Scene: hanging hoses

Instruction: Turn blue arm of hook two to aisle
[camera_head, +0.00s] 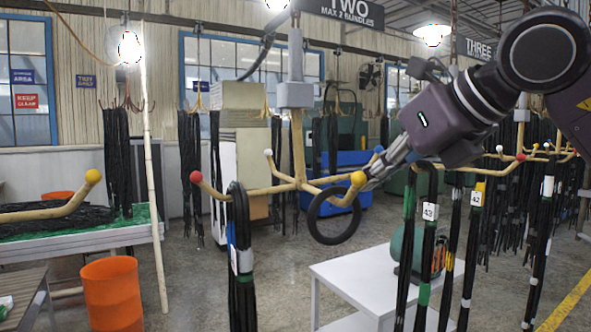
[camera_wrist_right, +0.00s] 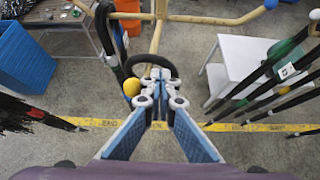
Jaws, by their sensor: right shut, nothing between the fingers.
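Hook two (camera_head: 299,150) hangs under the TWO sign, with wooden arms spreading from its stem. Its blue tip (camera_head: 378,149) shows just behind my right gripper, and at the top right of the wrist view (camera_wrist_right: 270,4). Its yellow tip (camera_head: 358,178) points toward me and lies just left of the fingers in the wrist view (camera_wrist_right: 131,87). The red tip (camera_head: 196,176) is at left, the white tip (camera_head: 268,153) behind. My right gripper (camera_head: 368,184) is shut and empty near the yellow tip, apart from the blue one. My left gripper is not in view.
A black hose loop (camera_head: 333,240) hangs at the yellow arm, close to the fingers. A hose bundle (camera_head: 240,260) hangs on the red-tipped arm. Tagged hoses (camera_head: 428,240) hang at right above a white table (camera_head: 350,280). A yellow floor line (camera_head: 568,305) runs at right.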

